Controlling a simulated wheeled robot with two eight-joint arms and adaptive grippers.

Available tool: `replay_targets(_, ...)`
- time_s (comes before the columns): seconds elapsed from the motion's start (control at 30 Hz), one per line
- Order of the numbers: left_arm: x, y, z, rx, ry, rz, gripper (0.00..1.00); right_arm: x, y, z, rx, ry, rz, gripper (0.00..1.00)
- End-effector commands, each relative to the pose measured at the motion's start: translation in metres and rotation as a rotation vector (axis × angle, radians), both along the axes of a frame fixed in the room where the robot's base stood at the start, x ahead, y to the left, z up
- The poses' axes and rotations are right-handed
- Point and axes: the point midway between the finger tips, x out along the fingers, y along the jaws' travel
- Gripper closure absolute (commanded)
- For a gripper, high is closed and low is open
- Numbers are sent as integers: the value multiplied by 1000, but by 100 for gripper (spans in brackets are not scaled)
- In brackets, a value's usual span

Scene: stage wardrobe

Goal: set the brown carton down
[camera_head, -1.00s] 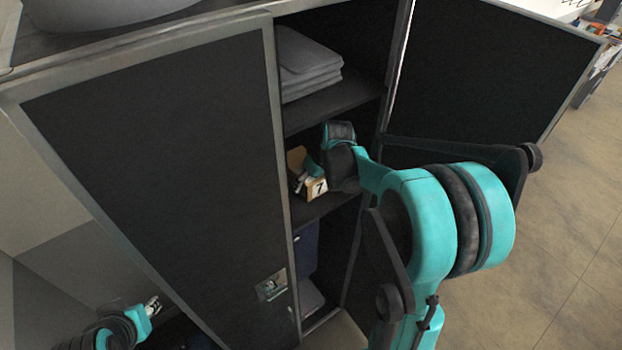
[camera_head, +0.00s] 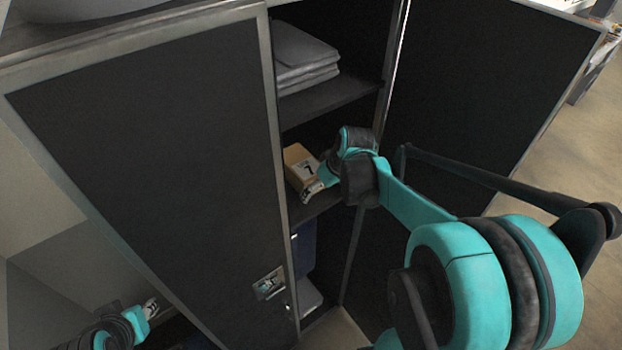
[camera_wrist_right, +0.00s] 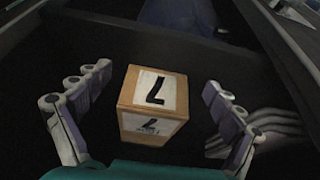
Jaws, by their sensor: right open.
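The brown carton (camera_head: 296,160), with white labels bearing a black "7", sits on the middle shelf (camera_head: 322,204) of the open cabinet. In the right wrist view the carton (camera_wrist_right: 154,104) stands between the fingers, with a gap on each side. My right gripper (camera_head: 314,190) is open in front of the carton; its fingers (camera_wrist_right: 158,82) do not touch it.
The left cabinet door (camera_head: 150,150) and right door (camera_head: 480,90) stand open on either side of the opening. Folded grey cloths (camera_head: 304,62) lie on the shelf above. A dark blue item (camera_head: 305,248) is below. Open floor (camera_head: 575,170) shows at the right.

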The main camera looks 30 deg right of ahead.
Motion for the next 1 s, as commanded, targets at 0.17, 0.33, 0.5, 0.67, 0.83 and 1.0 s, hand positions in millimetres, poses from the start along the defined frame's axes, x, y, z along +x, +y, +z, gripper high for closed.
replay_targets(0.17,0,0,-5,0,0,0,68,-35,-5,-1,-1,0,-4,7)
replay_targets(0.33,0,0,-5,0,0,0,68,-52,-8,0,0,-1,-2,7)
replay_targets(0.5,0,0,-6,0,0,0,68,-56,-8,0,0,-1,0,7)
replay_targets(0.67,0,0,-5,0,0,0,68,-55,-8,0,0,-1,0,7)
replay_targets(0.83,0,0,-5,0,0,0,68,-55,-8,0,0,-1,0,7)
replay_targets(1.0,0,0,-5,0,0,0,68,-55,-8,0,0,-1,0,7)
